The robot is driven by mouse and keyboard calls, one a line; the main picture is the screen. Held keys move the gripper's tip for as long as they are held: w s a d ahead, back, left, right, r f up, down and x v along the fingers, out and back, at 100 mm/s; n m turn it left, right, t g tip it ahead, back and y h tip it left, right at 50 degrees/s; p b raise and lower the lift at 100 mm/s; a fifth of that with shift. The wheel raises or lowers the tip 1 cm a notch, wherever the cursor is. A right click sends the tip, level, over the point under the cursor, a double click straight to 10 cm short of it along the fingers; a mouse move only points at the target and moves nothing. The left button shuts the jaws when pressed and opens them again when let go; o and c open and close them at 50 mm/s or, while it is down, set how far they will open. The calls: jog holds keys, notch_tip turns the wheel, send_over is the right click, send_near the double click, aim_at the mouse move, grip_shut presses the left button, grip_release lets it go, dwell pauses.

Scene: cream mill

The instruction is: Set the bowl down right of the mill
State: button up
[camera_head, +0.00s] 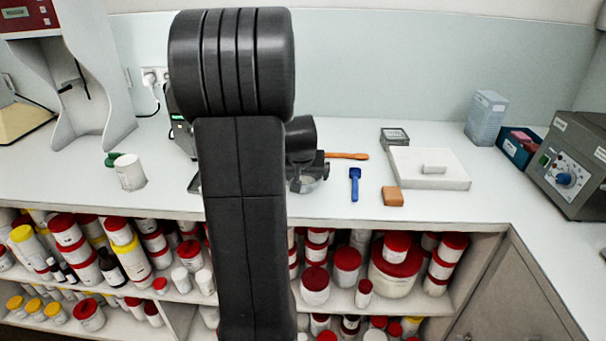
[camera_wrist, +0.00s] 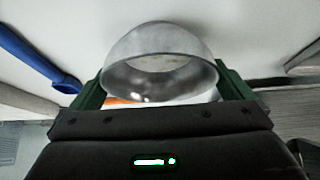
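The bowl (camera_wrist: 160,45) is grey and shiny, between the two green fingers of my gripper (camera_wrist: 163,88) in the wrist view. Its sides meet both fingers, and its open rim faces the camera. The mill (camera_head: 181,136), a dark machine with a small green display, stands left of my gripper. My arm hides most of it.
A blue spatula (camera_head: 354,184) and an orange block (camera_head: 393,196) lie right of the bowl. An orange spatula (camera_head: 347,155) lies behind it. A white slab (camera_head: 428,169) is farther right. A white cup (camera_head: 130,172) stands at the left. Shelves of jars are below the counter (camera_head: 455,201).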

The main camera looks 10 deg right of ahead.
jog(key=shift+r, duration=0.15)
jog(key=shift+r+p, duration=0.2)
jog(key=shift+p, duration=0.1)
jog(key=v, duration=1.1)
jog(key=shift+s+r, duration=0.2)
jog(key=shift+r, duration=0.15)
